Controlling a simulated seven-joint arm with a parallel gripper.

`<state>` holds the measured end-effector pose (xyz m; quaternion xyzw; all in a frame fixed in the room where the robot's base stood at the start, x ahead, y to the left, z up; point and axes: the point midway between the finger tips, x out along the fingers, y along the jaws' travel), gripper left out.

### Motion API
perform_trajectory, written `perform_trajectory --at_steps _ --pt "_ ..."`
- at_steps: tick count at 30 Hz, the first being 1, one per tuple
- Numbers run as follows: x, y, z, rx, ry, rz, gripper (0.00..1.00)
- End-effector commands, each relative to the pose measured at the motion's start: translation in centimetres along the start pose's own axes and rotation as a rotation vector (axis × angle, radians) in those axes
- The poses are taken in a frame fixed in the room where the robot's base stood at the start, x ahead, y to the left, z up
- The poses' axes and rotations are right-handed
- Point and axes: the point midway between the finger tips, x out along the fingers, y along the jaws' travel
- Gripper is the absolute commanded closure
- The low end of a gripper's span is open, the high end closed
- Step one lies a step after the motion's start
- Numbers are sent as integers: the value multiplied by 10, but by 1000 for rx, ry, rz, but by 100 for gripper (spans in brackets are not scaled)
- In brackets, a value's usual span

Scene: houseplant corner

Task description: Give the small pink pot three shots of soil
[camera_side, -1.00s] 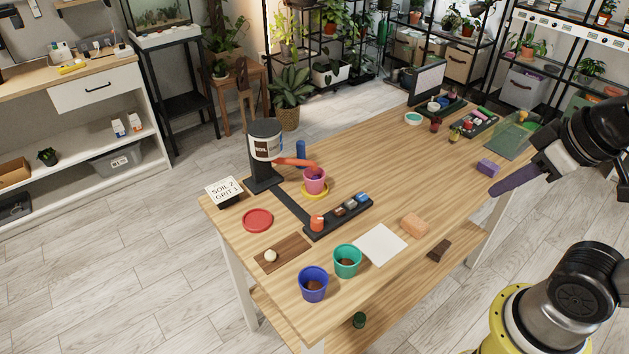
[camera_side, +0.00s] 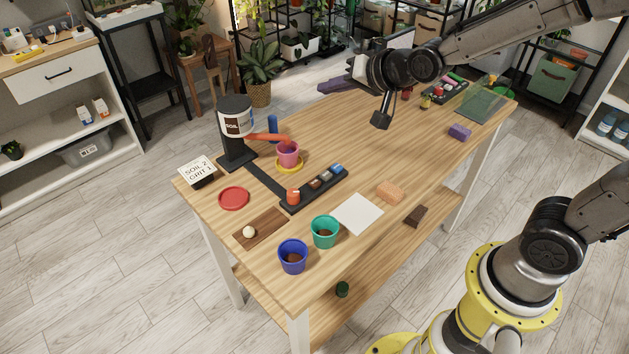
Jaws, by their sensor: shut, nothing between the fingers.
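The small pink pot (camera_side: 288,155) stands upright on a yellow saucer (camera_side: 281,168) on the wooden table, beside the soil dispenser. The dispenser has a white drum labelled SOIL (camera_side: 234,122) on a black stand, and its orange-red arm (camera_side: 265,138) reaches to above the pot's rim. What is inside the pot is too small to tell. A black strip runs from the stand to a bar (camera_side: 318,188) with an orange-red knob (camera_side: 293,196) and several small coloured blocks. My gripper (camera_side: 326,87), with purple fingers, is shut and empty, above the table's far side, apart from the pot and dispenser.
A blue pot (camera_side: 292,258) and a green pot (camera_side: 324,233), both with brown contents, stand at the near edge. A red saucer (camera_side: 234,198), white sheet (camera_side: 357,214), orange sponge (camera_side: 390,192) and purple block (camera_side: 460,132) lie about. A card (camera_side: 197,170) reads SOIL 2, GRIT 1.

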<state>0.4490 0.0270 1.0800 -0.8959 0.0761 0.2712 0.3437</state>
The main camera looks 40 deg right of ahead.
Motion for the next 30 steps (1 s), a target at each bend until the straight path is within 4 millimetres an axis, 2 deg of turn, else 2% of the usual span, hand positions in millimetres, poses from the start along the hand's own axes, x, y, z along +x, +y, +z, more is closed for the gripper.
perform_trajectory --at_steps 1,3,6,9,15,30 --pt "22 8 13 16 -21 11 100" --pt "44 17 29 27 -43 24 100" --pt "66 32 51 26 -83 53 100" --pt "78 45 70 20 -122 85 100" --pt "86 59 90 13 -164 117 100" --pt "89 63 95 11 -170 120 100"
